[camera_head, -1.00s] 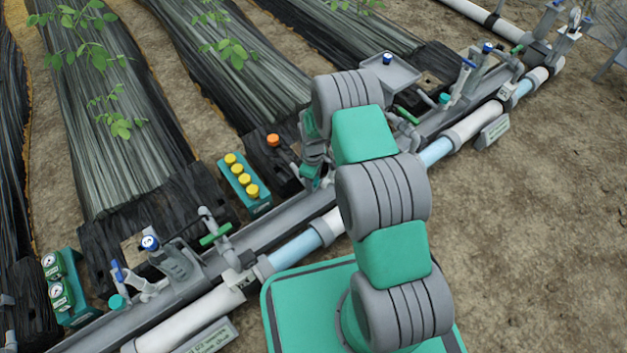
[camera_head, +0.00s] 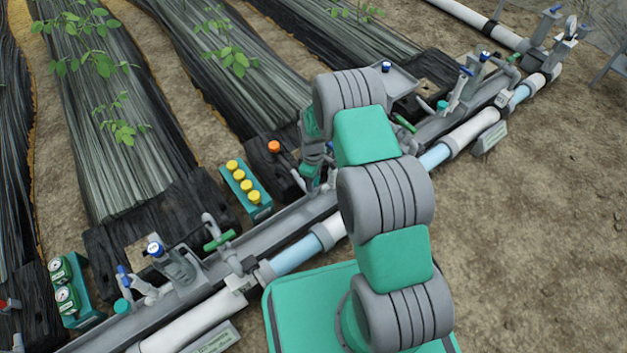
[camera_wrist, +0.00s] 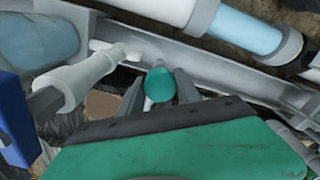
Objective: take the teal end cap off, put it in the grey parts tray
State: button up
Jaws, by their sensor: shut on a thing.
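The teal end cap (camera_wrist: 160,84) shows in the wrist view as a round disc between the two grey fingers of my gripper (camera_wrist: 161,92). The gripper is shut on it. A short pale stub shows just beside the cap; I cannot tell whether the cap still sits on it. In the head view my arm hides the fingers and this cap. The grey parts tray (camera_head: 402,80) stands behind my arm at upper middle right, its left part hidden.
Other teal caps sit on the pipework at left (camera_head: 122,306) and right (camera_head: 442,105). A teal block with yellow caps (camera_head: 239,181) and an orange knob (camera_head: 273,146) lie left of my arm. Blue-handled valves line the rail. Bare soil lies right.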

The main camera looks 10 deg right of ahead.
notch_tip(320, 180, up, 23)
jog(key=p, duration=1.5)
jog(key=shift+r, duration=0.2)
